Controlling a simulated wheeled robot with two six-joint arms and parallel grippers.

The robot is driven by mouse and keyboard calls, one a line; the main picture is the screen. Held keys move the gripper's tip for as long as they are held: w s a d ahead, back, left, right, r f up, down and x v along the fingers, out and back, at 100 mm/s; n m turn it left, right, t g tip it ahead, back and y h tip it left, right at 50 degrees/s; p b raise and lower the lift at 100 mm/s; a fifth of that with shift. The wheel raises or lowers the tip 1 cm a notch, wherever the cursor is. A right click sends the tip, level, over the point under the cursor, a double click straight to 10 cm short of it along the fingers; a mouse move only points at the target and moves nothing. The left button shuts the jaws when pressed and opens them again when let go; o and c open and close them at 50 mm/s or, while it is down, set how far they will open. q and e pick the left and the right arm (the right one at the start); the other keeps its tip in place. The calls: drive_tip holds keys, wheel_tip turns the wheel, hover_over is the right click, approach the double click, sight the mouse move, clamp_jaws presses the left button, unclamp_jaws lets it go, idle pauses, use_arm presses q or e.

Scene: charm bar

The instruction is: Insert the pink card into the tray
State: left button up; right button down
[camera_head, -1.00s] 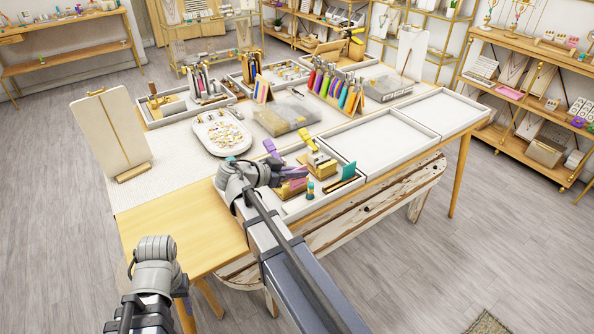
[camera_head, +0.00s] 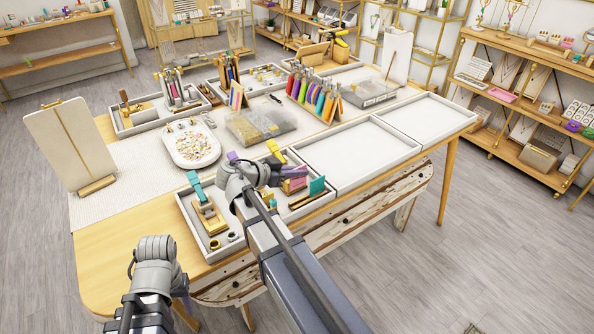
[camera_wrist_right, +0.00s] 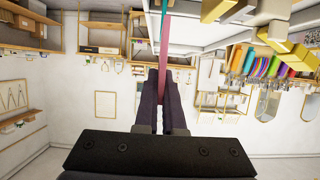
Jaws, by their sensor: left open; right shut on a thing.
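The pink card (camera_wrist_right: 166,45) is seen edge-on between the fingers of my right gripper (camera_wrist_right: 165,78) in the right wrist view. My right gripper (camera_head: 280,172) is shut on it, above a white tray (camera_head: 320,200); a pink patch of it (camera_head: 294,186) shows just below the fingers. A teal card (camera_head: 317,186) stands upright at that tray's right side, and its edge shows beside the pink card in the wrist view (camera_wrist_right: 158,20). I cannot tell whether the pink card touches the tray. My left gripper (camera_head: 181,300) is open, low at front left, mostly hidden by its wrist.
A white tray (camera_head: 184,212) with a teal-handled tool lies left of my right gripper. Two empty trays (camera_head: 352,152) (camera_head: 430,118) lie to the right. A clear box (camera_head: 262,124) and an oval bead tray (camera_head: 191,144) lie behind. Upright colored pieces (camera_head: 315,95) stand further back.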

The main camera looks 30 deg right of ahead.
sight(304, 184)
drive_tip(key=shift+d, duration=0.4)
use_arm(q)
drive_tip(key=shift+d, duration=0.35)
drive_tip(key=shift+f, duration=0.2)
use_arm(e)
drive_tip(key=shift+f, duration=0.2)
use_arm(q)
wheel_tip(304, 184, down, 6)
drive_tip(key=b, duration=0.6)
drive_tip(key=shift+r, duration=0.25)
use_arm(e)
wheel_tip(304, 184, down, 5)
drive_tip(key=shift+f, duration=0.2)
use_arm(q)
drive_tip(key=shift+f+b, duration=1.05)
drive_tip(key=shift+f, duration=0.05)
use_arm(e)
drive_tip(key=shift+f, duration=1.1)
drive_tip(key=c, duration=0.9)
unclamp_jaws()
drive_tip(key=shift+c, duration=0.2)
drive_tip(key=shift+a, duration=0.1)
